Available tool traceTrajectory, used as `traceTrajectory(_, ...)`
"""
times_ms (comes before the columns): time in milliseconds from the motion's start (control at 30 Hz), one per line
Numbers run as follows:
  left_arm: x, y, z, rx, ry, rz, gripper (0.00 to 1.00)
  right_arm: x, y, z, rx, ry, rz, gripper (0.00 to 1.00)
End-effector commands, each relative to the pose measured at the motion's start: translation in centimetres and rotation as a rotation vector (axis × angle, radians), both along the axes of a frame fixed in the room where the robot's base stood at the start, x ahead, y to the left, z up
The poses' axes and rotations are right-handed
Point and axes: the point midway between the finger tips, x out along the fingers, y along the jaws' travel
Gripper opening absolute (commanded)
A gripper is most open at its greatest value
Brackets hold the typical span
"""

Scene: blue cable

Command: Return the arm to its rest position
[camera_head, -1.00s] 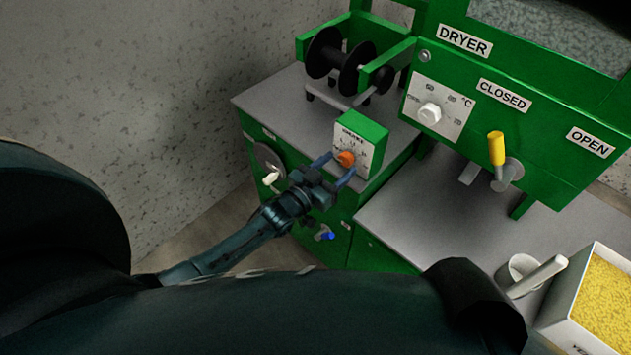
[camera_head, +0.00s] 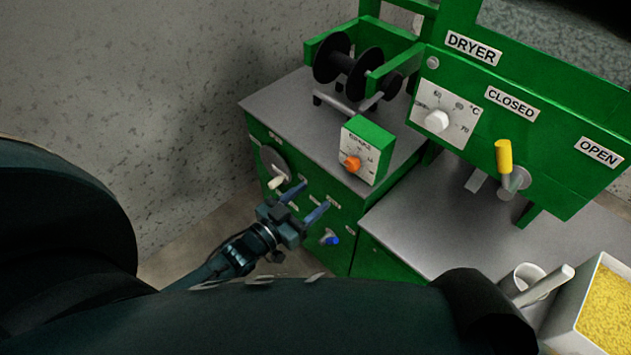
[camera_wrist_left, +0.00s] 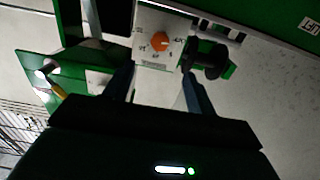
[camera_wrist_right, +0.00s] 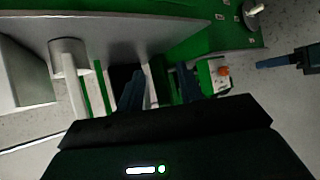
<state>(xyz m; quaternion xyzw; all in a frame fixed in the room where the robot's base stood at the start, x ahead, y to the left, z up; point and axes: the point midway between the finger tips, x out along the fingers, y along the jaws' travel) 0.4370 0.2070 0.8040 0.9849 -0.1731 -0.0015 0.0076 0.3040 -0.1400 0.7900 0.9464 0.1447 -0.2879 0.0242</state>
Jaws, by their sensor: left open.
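My left gripper (camera_head: 306,201) is open and empty in the head view, in front of the green cabinet's face. It is below and left of a small green box with an orange knob (camera_head: 352,163), and apart from it. In the left wrist view the orange knob (camera_wrist_left: 159,43) shows beyond my two spread blue fingers (camera_wrist_left: 157,88). My right gripper is not in the head view. In its own wrist view its two fingers (camera_wrist_right: 160,88) are spread apart with nothing seen between them. The left gripper's fingers (camera_wrist_right: 275,63) show at the right edge there.
The cabinet front has a white-handled crank (camera_head: 276,182) and a blue knob (camera_head: 333,240). A black spool (camera_head: 347,66) stands on top. The dryer (camera_head: 560,120) has a yellow lever (camera_head: 503,156).

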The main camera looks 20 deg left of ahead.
Motion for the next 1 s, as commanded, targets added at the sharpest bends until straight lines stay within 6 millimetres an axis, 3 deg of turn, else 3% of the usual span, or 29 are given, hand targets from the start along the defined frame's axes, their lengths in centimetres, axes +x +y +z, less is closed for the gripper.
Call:
traceTrajectory(267,-0.5,-0.5,-0.2,0.003,0.022,0.004,0.56,0.0,0.0,0.1,0.001,-0.002,-0.001,0.36)
traceTrajectory(367,-2.5,-2.1,-0.8,0.022,0.109,0.019,0.56,0.0,0.0,0.3,0.001,-0.001,-0.001,0.36)
traceTrajectory(500,-6.9,-4.6,-1.4,0.075,0.302,0.044,0.56,0.0,0.0,0.6,0.002,0.001,-0.002,0.36)
traceTrajectory(700,-12.1,-6.2,-1.2,0.144,0.52,0.051,0.56,-0.2,-0.2,0.2,-0.004,0.014,-0.007,0.36)
traceTrajectory(833,-13.4,-6.4,-1.1,0.164,0.573,0.049,0.56,-0.3,-0.4,-0.1,-0.007,0.021,-0.009,0.36)
traceTrajectory(1000,-13.4,-6.4,-1.2,0.167,0.577,0.048,0.56,-0.3,-0.4,-0.1,-0.008,0.021,-0.011,0.36)
